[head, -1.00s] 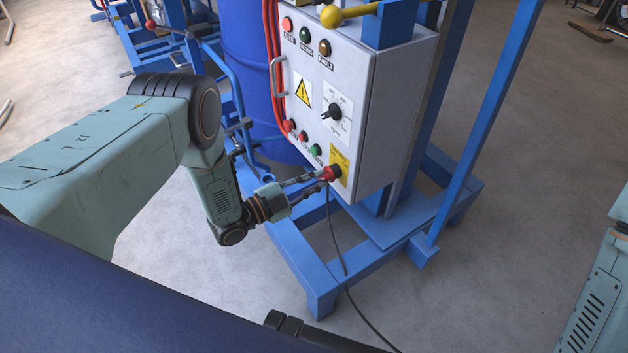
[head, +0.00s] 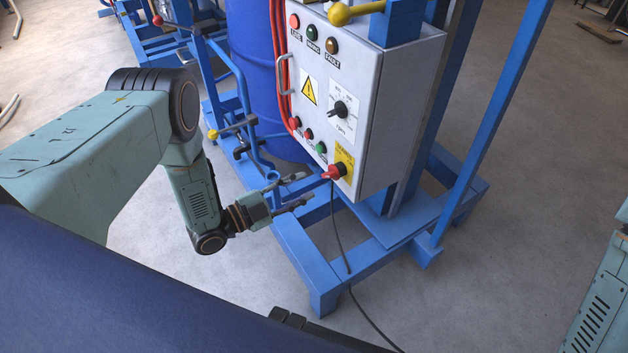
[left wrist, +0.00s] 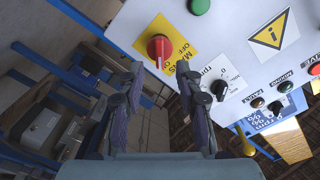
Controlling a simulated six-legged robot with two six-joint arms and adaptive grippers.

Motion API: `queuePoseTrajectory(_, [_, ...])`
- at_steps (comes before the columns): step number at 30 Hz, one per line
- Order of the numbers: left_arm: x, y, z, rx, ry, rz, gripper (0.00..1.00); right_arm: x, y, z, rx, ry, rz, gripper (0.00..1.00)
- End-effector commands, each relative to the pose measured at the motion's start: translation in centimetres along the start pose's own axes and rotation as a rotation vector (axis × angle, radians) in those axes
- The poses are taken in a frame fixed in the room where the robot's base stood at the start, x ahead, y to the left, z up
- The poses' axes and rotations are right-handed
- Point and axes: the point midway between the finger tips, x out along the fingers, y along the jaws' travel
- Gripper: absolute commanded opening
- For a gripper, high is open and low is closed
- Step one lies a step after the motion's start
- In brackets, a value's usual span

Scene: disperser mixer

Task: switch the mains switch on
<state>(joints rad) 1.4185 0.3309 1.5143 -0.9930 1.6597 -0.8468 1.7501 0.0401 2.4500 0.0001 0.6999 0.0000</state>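The mains switch (head: 334,172) is a red rotary knob on a yellow plate (head: 344,160), low on the front of the grey control box (head: 375,120). In the left wrist view the red knob (left wrist: 158,48) shows whole, its grip bar running roughly up and down the picture on the yellow plate (left wrist: 172,32). The lettering there includes "OFF"; the exact setting is hard to read. My left gripper (head: 308,189) is open and empty, a short way left of and below the knob, not touching it. Its spread fingers (left wrist: 159,72) point towards the plate. My right gripper is out of view.
Above the switch are push buttons (head: 309,134), a black dial (head: 339,109), a warning label (head: 309,92) and lamps (head: 313,33). A blue frame (head: 300,250) stands below. A blue drum (head: 252,80) and orange cables (head: 281,60) are left of the box. A dark cable (head: 345,265) hangs down.

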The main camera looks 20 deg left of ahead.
Motion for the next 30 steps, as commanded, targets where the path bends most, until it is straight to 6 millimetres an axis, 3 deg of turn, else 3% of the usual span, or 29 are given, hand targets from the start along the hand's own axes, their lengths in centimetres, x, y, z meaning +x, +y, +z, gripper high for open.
queuePoseTrajectory(6, [-4.2, 0.0, 0.1, -0.001, -0.004, -0.001, 0.35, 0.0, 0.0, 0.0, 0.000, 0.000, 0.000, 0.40])
queuePoseTrajectory(12, [-6.1, 0.0, 0.0, 0.000, -0.001, -0.001, 0.35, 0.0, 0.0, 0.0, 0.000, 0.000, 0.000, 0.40])
queuePoseTrajectory(30, [-6.4, 0.0, 0.0, -0.003, 0.001, 0.000, 0.35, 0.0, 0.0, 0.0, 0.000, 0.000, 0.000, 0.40])
